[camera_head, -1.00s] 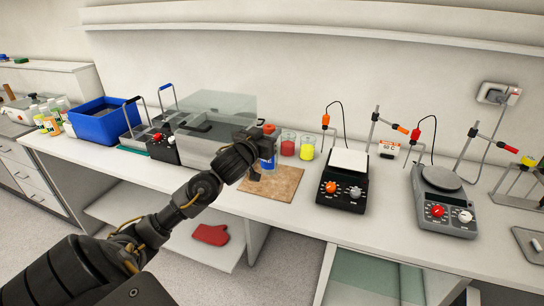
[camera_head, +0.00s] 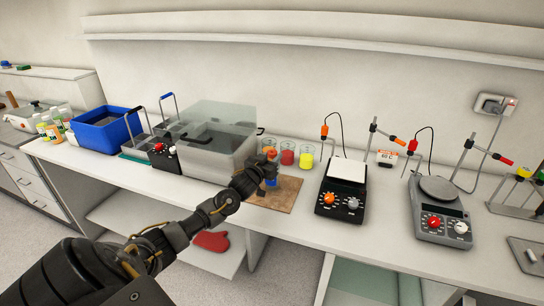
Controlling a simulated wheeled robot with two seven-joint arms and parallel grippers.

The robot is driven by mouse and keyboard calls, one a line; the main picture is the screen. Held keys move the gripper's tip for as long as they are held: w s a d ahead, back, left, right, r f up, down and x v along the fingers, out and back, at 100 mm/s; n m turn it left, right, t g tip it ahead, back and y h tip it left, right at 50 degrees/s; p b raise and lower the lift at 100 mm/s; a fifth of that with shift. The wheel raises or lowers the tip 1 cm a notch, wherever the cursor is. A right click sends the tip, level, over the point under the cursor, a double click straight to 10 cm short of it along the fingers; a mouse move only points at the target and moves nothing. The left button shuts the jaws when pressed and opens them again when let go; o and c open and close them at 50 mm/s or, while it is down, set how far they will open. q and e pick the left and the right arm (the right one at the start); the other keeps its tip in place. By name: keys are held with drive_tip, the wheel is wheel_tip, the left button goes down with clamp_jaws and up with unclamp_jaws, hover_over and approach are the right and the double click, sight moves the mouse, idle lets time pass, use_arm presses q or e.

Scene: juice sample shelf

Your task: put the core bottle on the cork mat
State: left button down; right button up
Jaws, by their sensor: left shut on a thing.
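The core bottle (camera_head: 271,182), with a blue label and an orange-red cap, is upright over the cork mat (camera_head: 287,194). My left gripper (camera_head: 266,172) is shut on it from the left. The gripper hides part of the bottle, and I cannot tell whether its base touches the mat. The brown square mat lies flat near the bench's front edge. My right gripper is not in view.
Behind the mat stand beakers with orange, red (camera_head: 287,154) and yellow (camera_head: 306,158) contents. A hotplate (camera_head: 342,192) is close on the right. A clear-lidded bath (camera_head: 205,158) stands on the left. The mat's right part is bare.

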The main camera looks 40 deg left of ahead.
use_arm(q)
drive_tip(key=shift+f, duration=0.4)
drive_tip(key=c, duration=1)
unclamp_jaws()
